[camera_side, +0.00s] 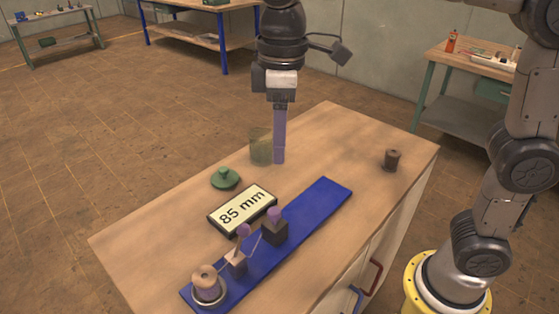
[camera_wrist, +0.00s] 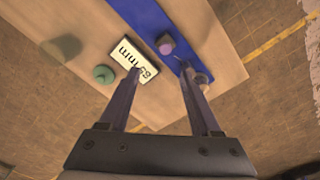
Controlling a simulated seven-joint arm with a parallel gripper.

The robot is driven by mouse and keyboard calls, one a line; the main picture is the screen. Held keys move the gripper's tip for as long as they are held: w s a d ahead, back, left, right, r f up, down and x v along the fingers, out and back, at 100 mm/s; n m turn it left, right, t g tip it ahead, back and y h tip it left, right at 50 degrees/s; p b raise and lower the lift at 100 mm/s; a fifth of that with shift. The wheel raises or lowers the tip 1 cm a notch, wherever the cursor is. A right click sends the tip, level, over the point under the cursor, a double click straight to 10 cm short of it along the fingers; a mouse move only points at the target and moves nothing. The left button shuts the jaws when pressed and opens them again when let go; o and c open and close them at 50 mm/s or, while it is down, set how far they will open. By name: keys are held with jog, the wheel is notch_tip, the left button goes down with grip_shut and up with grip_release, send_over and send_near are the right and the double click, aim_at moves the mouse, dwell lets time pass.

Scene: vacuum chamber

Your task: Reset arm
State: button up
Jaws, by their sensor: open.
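My gripper (camera_side: 279,160) points straight down over the wooden table, with its long purple fingers beside a clear greenish glass cylinder (camera_side: 261,146). From the side the fingers overlap into one strip, and I cannot tell whether they touch the glass or the table. In the wrist view my gripper (camera_wrist: 161,70) has its fingers spread apart with nothing held between them. A green lid with a knob (camera_side: 226,177) lies on the table left of the fingers; it also shows in the wrist view (camera_wrist: 103,74).
A sign reading "85 mm" (camera_side: 243,209) lies beside a blue strip (camera_side: 325,195). On the strip stand a dark block with a purple knob (camera_side: 274,228), a smaller block (camera_side: 236,263) and a spool in a ring (camera_side: 207,285). A brown spool (camera_side: 392,160) stands alone at the right.

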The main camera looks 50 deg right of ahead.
jog(key=s+d+r+m+t, duration=0.2)
jog(key=s+d+r+m, duration=0.1)
jog(key=s+d, duration=0.6)
jog(key=s+d+f+m+t, duration=0.3)
jog(key=s+d+f+m, duration=0.2)
jog(key=s+f, duration=0.2)
notch_tip(320, 180, down, 3)
jog(key=shift+d+r+m, duration=0.1)
jog(key=shift+d+m, duration=0.2)
jog(key=shift+d, duration=0.05)
jog(key=shift+s, duration=0.15)
